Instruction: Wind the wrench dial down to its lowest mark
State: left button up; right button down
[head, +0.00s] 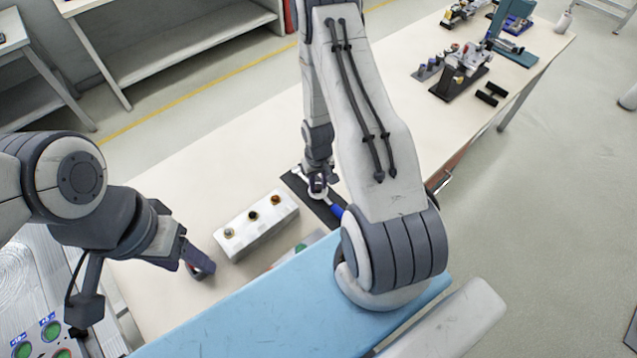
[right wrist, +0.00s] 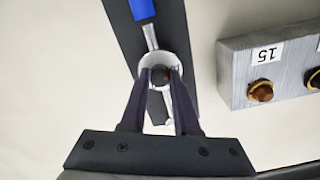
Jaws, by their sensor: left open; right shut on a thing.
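A wrench with a blue handle (head: 337,211) lies on a dark mat (head: 295,183); the blue handle also shows in the right wrist view (right wrist: 142,8). At the end of its metal shaft is a round white dial (right wrist: 150,62) with a dark centre. My right gripper (head: 318,188) is over this end, and its two fingers (right wrist: 160,80) close on the dial from both sides. The dial's marks cannot be read. My left gripper (head: 200,268) is open and empty, low over the table left of the grey block.
A grey block (head: 262,236) with several brass-coloured fittings stands left of the mat; a label reading 15 (right wrist: 268,54) shows on it. The far end of the white table (head: 400,110) holds fixtures (head: 460,75). Open table lies behind the block.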

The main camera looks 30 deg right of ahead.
aim_at(318, 187)
jog(key=shift+n, duration=0.5)
jog(key=c, duration=0.6)
grip_release()
jog(key=shift+c, duration=0.2)
notch_tip(318, 187, up, 8)
jog(key=p, duration=0.6)
jog(key=shift+f+p, duration=0.25)
jog(key=shift+p, duration=0.1)
jog(key=shift+r+b, duration=0.35)
jog(key=shift+r, duration=1.1)
